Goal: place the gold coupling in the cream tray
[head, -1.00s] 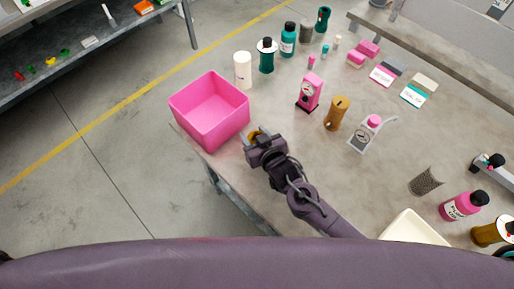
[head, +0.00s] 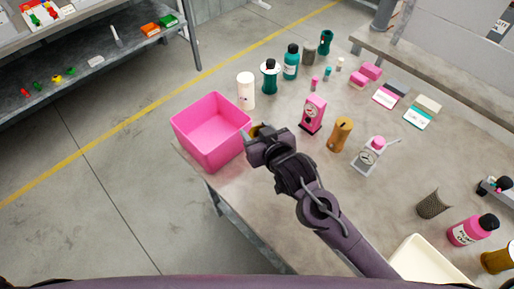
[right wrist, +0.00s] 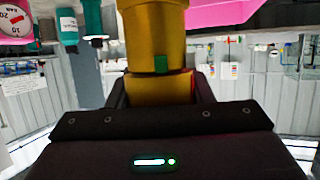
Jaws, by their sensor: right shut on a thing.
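My right gripper (head: 260,138) is beside the right side of the pink bin, above the table. It is shut on the gold coupling (head: 256,130), which is mostly hidden behind the gripper in the head view. In the right wrist view the gold coupling (right wrist: 154,38) stands out from between the fingers, with a small green mark on it. The cream tray (head: 428,262) is at the bottom right of the head view, partly cut off behind my right arm. My left gripper does not show.
The pink bin (head: 212,130) stands at the table's left edge. A dark mesh cup (head: 433,204) and a pink bottle (head: 472,230) stand near the tray.

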